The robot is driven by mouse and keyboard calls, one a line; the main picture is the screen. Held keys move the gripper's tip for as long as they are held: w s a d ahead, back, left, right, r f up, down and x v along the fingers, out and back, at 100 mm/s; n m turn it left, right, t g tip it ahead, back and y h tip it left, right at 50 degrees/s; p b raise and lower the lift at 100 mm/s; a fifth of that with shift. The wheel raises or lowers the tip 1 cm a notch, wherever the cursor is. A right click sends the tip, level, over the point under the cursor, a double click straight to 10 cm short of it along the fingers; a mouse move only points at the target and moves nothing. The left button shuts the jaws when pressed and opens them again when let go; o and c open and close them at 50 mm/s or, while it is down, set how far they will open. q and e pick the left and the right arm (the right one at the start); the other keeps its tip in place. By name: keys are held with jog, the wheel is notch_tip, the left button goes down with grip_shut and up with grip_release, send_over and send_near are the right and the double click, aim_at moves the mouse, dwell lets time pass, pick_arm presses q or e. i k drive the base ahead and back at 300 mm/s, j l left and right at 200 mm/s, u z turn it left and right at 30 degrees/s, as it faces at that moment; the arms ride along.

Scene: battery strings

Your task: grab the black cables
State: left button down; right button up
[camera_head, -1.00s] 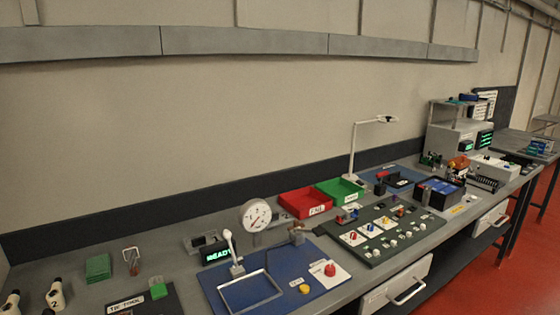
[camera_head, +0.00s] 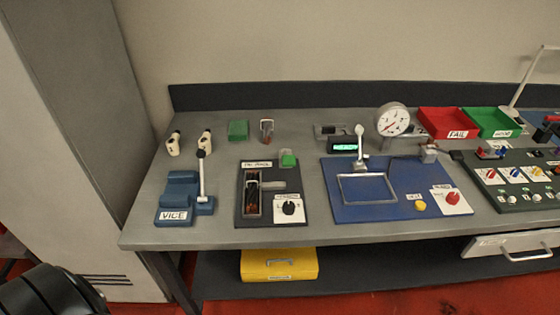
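No black cables can be made out in this view. The grey workbench (camera_head: 290,233) runs across the picture with several fixtures on it. Neither of my grippers shows. A black rounded shape at the bottom left corner looks like part of my own arm, but no fingers are visible on it.
On the bench stand a blue vice (camera_head: 181,198), a black tool panel (camera_head: 243,215), a blue mat (camera_head: 345,211), a round gauge (camera_head: 393,119), a red FAIL tray (camera_head: 447,122) and a green tray (camera_head: 495,122). A yellow case (camera_head: 279,264) sits below. A grey cabinet (camera_head: 85,130) stands left.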

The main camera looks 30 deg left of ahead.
aim_at(251, 200)
jog(key=k+j+u, duration=0.15)
jog(key=j, duration=0.6)
jog(key=j+u, duration=0.15)
jog(key=j, duration=0.6)
